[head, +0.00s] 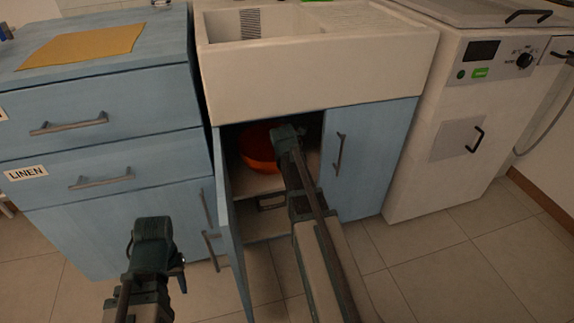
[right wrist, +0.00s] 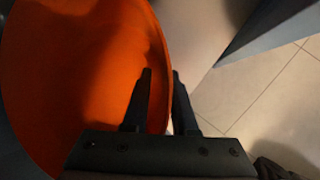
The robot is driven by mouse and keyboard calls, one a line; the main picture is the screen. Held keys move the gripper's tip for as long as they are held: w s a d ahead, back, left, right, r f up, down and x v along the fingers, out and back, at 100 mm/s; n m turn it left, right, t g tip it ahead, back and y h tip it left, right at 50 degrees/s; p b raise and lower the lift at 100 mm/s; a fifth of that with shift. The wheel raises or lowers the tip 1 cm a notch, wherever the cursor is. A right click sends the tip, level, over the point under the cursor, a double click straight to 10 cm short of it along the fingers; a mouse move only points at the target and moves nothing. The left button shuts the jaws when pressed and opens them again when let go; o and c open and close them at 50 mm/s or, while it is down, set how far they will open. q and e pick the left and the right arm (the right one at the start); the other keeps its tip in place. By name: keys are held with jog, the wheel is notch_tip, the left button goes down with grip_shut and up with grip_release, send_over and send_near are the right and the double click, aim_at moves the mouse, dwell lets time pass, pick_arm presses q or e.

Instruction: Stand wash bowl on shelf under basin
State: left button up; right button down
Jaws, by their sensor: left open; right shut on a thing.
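The orange wash bowl (head: 257,150) is inside the open cabinet under the white basin (head: 320,65), above the pale shelf (head: 262,184). I cannot tell whether it touches the shelf. My right gripper (head: 284,134) reaches in and is shut on the bowl's rim. In the right wrist view the bowl (right wrist: 75,80) fills the left side, with its rim between the fingers of the right gripper (right wrist: 161,75). The gripper and arm hide part of the bowl in the head view. My left gripper (head: 153,232) is open and empty, in front of the blue drawers.
The cabinet's left door (head: 232,250) stands open towards me, close to my right arm. The right door (head: 365,155) is shut. Blue drawers (head: 110,130) stand at left and a white machine (head: 450,120) at right. The tiled floor in front has free room.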

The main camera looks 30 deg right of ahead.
jog(key=shift+w+d, duration=0.2)
jog(key=shift+w, duration=0.55)
jog(key=shift+w+d, duration=0.15)
jog(key=shift+w, duration=0.55)
notch_tip(320, 180, down, 4)
jog(key=b, duration=0.3)
jog(key=shift+r, duration=0.2)
jog(key=shift+f+b, duration=0.1)
jog(key=shift+b, duration=0.3)
jog(key=c, duration=0.7)
grip_release()
